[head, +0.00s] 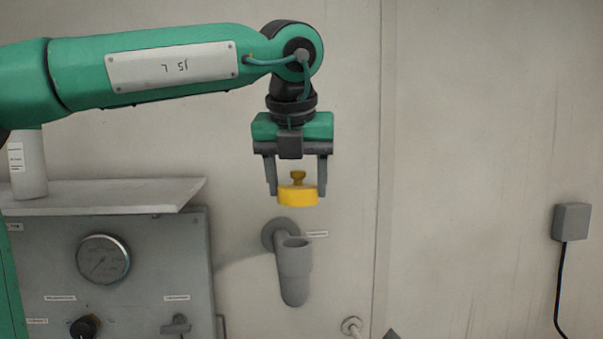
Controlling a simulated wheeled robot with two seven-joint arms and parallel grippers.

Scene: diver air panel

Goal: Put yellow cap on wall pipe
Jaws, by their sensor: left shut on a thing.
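The yellow cap (298,196) is a short round cap with a small knob on top. My left gripper (297,190) points down and is shut on the cap, one finger on each side. The grey wall pipe (294,268) stands out from the wall on a round flange, with its open end facing up. The cap is above the pipe's open end, with a visible gap between them, and looks roughly level. How far the cap is from the wall compared with the pipe is hard to tell. My right gripper is not in view.
A grey panel (150,270) with a gauge (103,259), a black knob (85,326) and a valve handle (176,325) is at the left. A shelf (110,195) above it holds a white cylinder (28,165). A grey box (571,222) with a cable is at the right.

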